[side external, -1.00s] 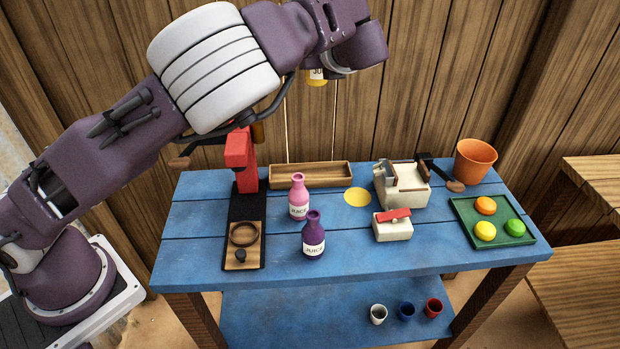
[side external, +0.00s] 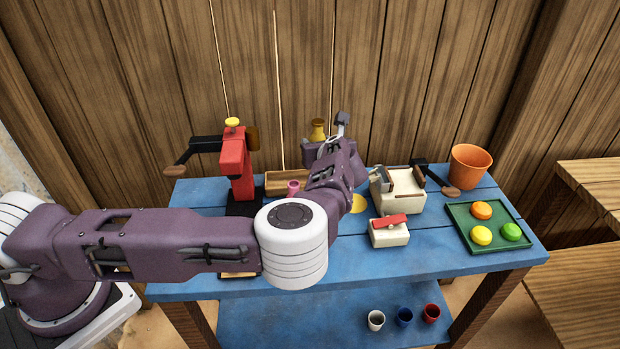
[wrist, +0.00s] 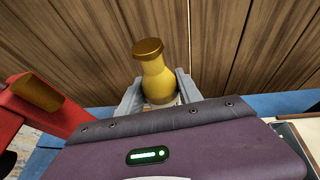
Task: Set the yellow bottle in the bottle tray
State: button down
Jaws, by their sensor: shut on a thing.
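The yellow bottle (wrist: 158,82) is upright between the two fingers of my gripper (wrist: 152,98) in the wrist view, and the gripper is shut on it. In the side view the bottle's neck (side external: 318,129) shows above my gripper (side external: 320,145), near the back edge of the table. The wooden bottle tray (side external: 286,178) lies at the back of the blue table, partly hidden by my arm. The bottle appears to be above or near the tray's right part; its base is hidden, so I cannot tell whether it touches the tray.
A red press (side external: 235,165) stands left of the tray. A pink bottle (side external: 293,186) shows just in front of the tray, mostly hidden. A cream box-shaped device (side external: 400,192), an orange bucket (side external: 470,166) and a green tray (side external: 516,238) with fruit stand to the right.

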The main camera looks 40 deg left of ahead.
notch_tip(320, 180, down, 7)
jog(key=shift+f, duration=0.15)
jog(key=c, duration=0.8)
grip_release()
jog(key=v, duration=0.6)
jog(key=shift+s+d, duration=0.2)
jog(key=shift+s+d+r, duration=0.2)
jog(key=shift+d+r, duration=0.15)
jog(key=shift+d, duration=0.05)
